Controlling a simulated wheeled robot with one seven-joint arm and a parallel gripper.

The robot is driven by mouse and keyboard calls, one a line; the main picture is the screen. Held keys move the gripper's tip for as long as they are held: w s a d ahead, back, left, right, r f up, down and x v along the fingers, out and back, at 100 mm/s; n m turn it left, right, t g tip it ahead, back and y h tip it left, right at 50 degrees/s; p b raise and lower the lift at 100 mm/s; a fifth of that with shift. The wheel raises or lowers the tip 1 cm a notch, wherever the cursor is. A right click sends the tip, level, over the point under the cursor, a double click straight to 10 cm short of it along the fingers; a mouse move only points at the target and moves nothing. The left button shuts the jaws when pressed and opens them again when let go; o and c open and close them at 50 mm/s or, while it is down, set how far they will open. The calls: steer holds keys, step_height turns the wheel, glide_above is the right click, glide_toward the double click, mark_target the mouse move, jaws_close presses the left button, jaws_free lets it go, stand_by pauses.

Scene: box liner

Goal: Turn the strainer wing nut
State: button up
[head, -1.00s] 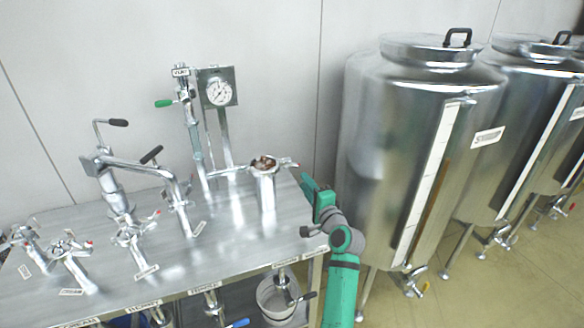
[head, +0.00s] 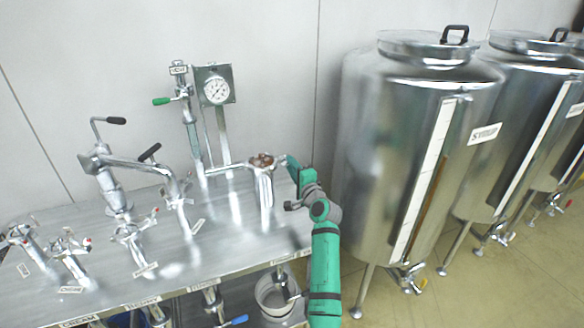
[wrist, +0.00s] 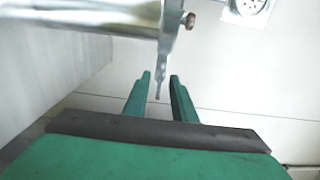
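The strainer is an upright steel cylinder (head: 265,190) with a brownish top at the table's right end. In the wrist view my gripper (wrist: 160,77) is open, with two green fingers apart.
A gauge (head: 217,91) and a green-handled valve (head: 170,99) stand behind. Several steel fittings fill the left of the table (head: 215,245). A large steel tank (head: 400,170) stands close to the right of my arm. A bucket (head: 275,298) sits below.

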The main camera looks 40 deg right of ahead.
jaws_close()
steer(key=shift+n, duration=0.4)
steer(key=shift+a+f+n, duration=0.1)
steer(key=shift+n, duration=8.9)
steer(key=shift+w, duration=0.1)
jaws_free()
steer(key=shift+s, duration=0.2)
